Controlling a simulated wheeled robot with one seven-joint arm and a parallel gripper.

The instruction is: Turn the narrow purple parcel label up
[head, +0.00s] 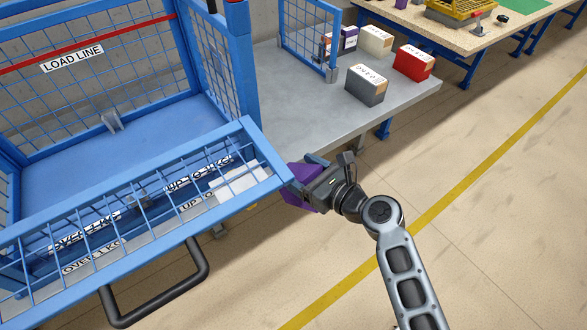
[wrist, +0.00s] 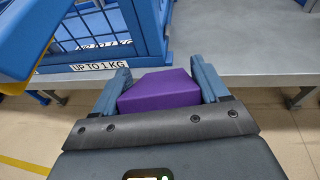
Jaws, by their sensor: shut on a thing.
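My gripper (head: 312,180) is shut on a purple parcel (head: 299,200) and holds it off the front edge of the grey table, beside the blue cage's corner. In the wrist view the purple parcel (wrist: 160,91) sits between the two blue-grey fingers of my gripper (wrist: 160,85). Its visible faces are plain purple, with no label on them. Its far side and the parts behind the fingers are hidden.
The blue mesh cage (head: 150,225) is close on the left, with a black handle (head: 160,290). A grey parcel (head: 365,88), a red parcel (head: 413,64) and a cream parcel (head: 377,41) stand on the grey table (head: 290,110). The table's front part is clear.

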